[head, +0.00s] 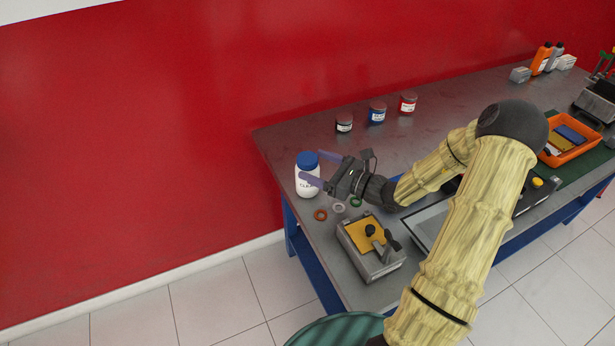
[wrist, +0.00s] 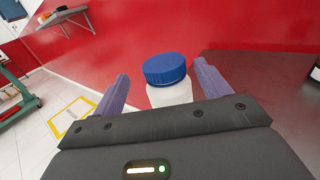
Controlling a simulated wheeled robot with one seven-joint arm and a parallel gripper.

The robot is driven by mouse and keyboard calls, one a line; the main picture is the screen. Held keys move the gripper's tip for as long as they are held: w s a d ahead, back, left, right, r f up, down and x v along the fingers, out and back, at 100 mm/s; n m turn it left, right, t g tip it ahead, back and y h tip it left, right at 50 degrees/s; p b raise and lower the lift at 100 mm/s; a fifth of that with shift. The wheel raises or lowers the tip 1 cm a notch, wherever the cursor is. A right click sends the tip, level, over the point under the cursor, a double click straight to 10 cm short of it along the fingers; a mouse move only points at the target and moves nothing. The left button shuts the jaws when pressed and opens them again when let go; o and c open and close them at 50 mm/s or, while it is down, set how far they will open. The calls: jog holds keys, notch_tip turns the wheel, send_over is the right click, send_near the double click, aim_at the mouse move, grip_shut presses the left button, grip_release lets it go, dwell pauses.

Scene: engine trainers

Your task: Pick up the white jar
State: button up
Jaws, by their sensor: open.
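The white jar (head: 307,181) has a blue lid and stands upright near the left end of the grey workbench (head: 290,140). Dark lettering shows on its front. My gripper (head: 315,168) is open, with its two purple fingers reaching toward the jar from the right, one on the far side and one on the near side.
Three small jars, black (head: 344,123), blue (head: 377,112) and red (head: 408,103), stand behind. Several small rings (head: 338,207) and a metal box with a yellow top (head: 366,235) lie nearby. An orange tray (head: 566,151) is at the right. The bench's left edge is close to the jar.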

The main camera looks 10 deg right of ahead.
aim_at(300, 157)
jog(key=shift+w+x, duration=0.2)
jog(key=shift+x, duration=2.4)
jog(key=shift+d, duration=0.2)
jog(key=c, duration=1.5)
jog(key=shift+r, duration=0.15)
notch_tip(300, 157, up, 10)
jog(key=shift+f+p, duration=0.1)
jog(key=shift+p, duration=0.45)
